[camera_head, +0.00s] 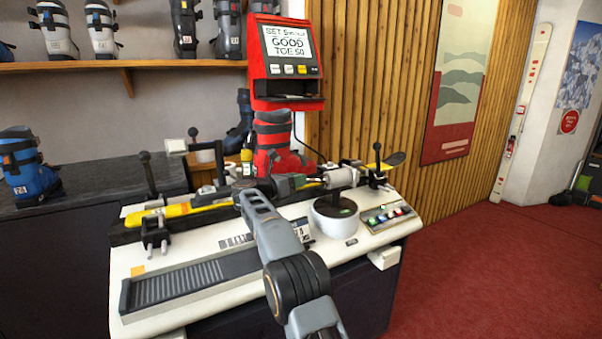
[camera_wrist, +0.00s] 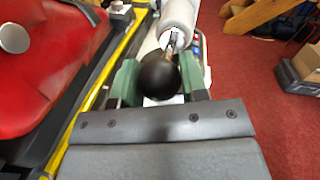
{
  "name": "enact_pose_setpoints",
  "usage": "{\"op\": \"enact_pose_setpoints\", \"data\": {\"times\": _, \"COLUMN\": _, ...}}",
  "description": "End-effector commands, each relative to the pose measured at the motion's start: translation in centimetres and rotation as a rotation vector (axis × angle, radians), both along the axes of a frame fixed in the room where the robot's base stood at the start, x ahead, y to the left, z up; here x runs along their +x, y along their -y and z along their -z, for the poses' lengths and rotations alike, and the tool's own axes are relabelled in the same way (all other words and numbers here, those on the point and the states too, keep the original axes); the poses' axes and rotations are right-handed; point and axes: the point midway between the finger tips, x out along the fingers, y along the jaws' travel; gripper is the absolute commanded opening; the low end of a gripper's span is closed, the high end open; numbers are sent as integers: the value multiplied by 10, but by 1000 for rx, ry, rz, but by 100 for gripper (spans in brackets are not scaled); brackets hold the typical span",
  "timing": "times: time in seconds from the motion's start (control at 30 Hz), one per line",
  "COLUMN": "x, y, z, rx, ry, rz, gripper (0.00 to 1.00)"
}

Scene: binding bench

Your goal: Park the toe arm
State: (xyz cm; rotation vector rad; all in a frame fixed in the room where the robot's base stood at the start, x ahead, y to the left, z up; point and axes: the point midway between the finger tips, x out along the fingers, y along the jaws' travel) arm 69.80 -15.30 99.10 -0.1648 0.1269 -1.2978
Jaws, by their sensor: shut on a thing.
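The toe arm shows as a pale grey cylinder (camera_head: 341,177) above a round white base with a dark top (camera_head: 334,222) on the bench machine. Its cylinder also shows at the top of the wrist view (camera_wrist: 178,18). A short rod joins it to a black ball knob (camera_wrist: 158,76). My gripper (camera_head: 292,184) reaches over the machine from the front. In the wrist view its green fingers (camera_wrist: 160,84) are shut on the knob, one on each side. The knob is hard to make out in the head view.
A yellow ski (camera_head: 180,210) lies in the machine behind my gripper. A red boot (camera_head: 272,145) stands behind it, under a red display (camera_head: 287,55) reading "GOOD" and "TOE 50". Lever handles (camera_head: 146,170) rise at the left. A button panel (camera_head: 387,216) is at the right. Red floor right is clear.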

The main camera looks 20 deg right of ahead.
Motion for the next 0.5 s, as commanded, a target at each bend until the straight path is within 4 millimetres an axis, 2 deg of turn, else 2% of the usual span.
{"op": "enact_pose_setpoints", "data": {"times": 0.47, "x": 2, "y": -6, "z": -3, "rx": -3, "ry": 5, "rz": -7, "gripper": 0}}
{"op": "enact_pose_setpoints", "data": {"times": 0.5, "x": 3, "y": -6, "z": -3, "rx": -3, "ry": 5, "rz": -7, "gripper": 43}}
